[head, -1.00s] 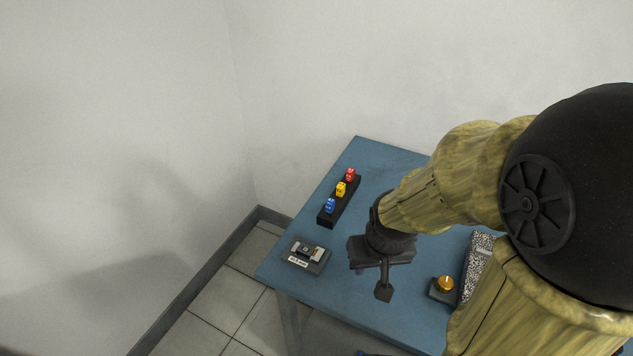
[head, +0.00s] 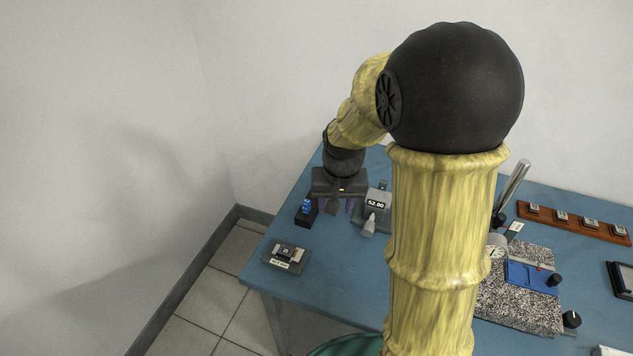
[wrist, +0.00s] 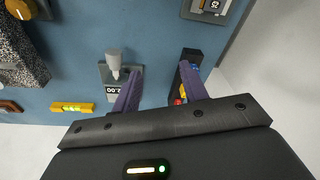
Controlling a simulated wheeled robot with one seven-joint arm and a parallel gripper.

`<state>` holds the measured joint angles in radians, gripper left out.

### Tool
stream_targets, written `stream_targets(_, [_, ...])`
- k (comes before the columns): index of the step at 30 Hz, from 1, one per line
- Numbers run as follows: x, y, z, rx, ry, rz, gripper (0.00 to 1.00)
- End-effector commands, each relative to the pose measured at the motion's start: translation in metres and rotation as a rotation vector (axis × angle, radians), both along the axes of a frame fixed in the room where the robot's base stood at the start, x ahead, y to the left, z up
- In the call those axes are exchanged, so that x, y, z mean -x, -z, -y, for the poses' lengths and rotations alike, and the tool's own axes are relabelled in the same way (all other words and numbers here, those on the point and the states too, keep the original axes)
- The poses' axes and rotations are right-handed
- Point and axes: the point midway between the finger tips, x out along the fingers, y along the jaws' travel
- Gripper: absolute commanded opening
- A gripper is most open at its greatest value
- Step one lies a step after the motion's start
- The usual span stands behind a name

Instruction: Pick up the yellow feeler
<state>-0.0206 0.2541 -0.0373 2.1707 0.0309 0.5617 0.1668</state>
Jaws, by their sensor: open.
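The yellow feeler (wrist: 183,93) shows in the wrist view as a small yellow spot in the black rack (wrist: 191,56), partly covered by my gripper's right finger. A red feeler (wrist: 177,102) shows just below it there. In the head view the rack's near end holds the blue feeler (head: 306,205); my gripper hides the yellow and red ones. My gripper (head: 341,209) is open with nothing between its fingers. In the wrist view its fingers (wrist: 160,68) point toward the table, the right one overlapping the rack and the left one near the display device.
A labelled dark block (head: 286,256) sits near the front left edge. A speckled slab (head: 520,309) is at the right. A yellow bar (wrist: 72,107) shows in the wrist view.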

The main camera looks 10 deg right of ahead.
Motion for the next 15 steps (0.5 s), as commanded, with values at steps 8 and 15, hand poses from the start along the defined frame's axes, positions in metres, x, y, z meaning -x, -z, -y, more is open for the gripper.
stream_targets(8, [-0.09,-0.037,0.004,-0.021,0.172,-0.071,0.44])
stream_targets(15, [-0.153,-0.051,0.005,-0.026,0.309,-0.126,0.44])
